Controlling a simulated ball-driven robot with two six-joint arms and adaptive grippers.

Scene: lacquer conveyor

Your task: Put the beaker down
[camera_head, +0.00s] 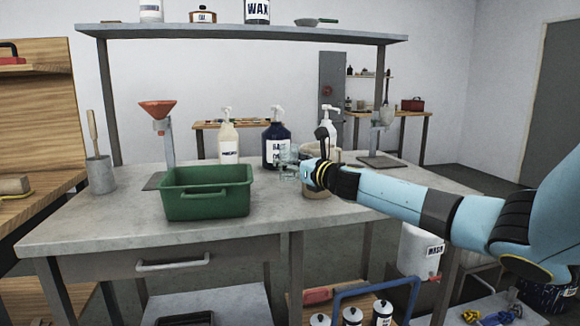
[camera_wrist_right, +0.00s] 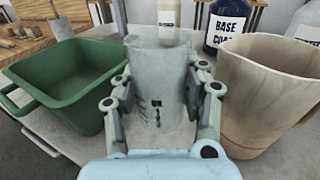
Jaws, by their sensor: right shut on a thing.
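The beaker (camera_wrist_right: 158,70) is a clear, greyish cylinder, upright between the fingers of my right gripper (camera_wrist_right: 160,106) in the wrist view. The fingers are shut on its sides. In the head view the beaker (camera_head: 287,158) is small and faint, at the tip of my right arm, over the grey workbench (camera_head: 110,226). I cannot tell whether its base touches the bench top. My left gripper is not in view.
A green bin (camera_head: 208,201) stands left of the beaker, and a beige jug (camera_wrist_right: 262,92) close on its right. Behind are a dark BASE COAT bottle (camera_head: 276,143) and a cream pump bottle (camera_head: 228,143). The bench front between bin and jug looks clear.

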